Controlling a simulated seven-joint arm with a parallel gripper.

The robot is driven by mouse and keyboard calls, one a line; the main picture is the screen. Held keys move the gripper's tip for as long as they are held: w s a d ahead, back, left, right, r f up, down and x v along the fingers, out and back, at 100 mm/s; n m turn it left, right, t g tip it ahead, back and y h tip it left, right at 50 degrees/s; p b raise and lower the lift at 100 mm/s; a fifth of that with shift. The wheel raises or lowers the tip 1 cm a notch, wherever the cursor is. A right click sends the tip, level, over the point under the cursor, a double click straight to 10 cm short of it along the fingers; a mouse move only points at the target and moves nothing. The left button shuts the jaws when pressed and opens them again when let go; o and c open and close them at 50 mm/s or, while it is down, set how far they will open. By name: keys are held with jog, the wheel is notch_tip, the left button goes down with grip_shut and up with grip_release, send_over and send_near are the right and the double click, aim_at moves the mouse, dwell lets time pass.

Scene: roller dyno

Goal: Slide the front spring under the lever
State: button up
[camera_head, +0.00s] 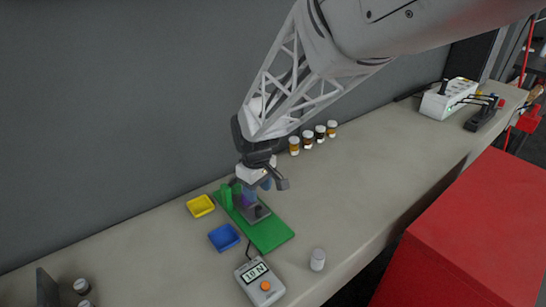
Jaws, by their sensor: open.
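My gripper (262,178) is open and hangs over a green base plate (271,235) on the bench. A green upright block (227,196) stands at the plate's far left part. Beside it, under my gripper, is a small purple piece (248,198), possibly a spring, and a dark grey flat part (257,213), possibly the lever or its platform. My gripper partly covers these parts, and they are too small to tell apart for sure. I cannot tell whether my fingers touch any of them.
A yellow tray (201,206) and a blue tray (224,238) lie left of the plate. Several small jars (308,139) stand behind.

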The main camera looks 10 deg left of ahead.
jog(key=shift+d, duration=0.1)
jog(key=c, duration=0.4)
jog(key=shift+s+d+m+y, duration=0.25)
jog(key=shift+d+m+y, duration=0.05)
jog(key=shift+d+m, duration=0.15)
grip_shut()
jog(key=s+d+m+t+y, duration=0.3)
jog(key=d+m+y, duration=0.5)
jog(key=d+m, duration=0.5)
jog(key=shift+s+f+m, duration=0.15)
jog(key=shift+s+m, duration=0.55)
jog(key=shift+m, duration=0.15)
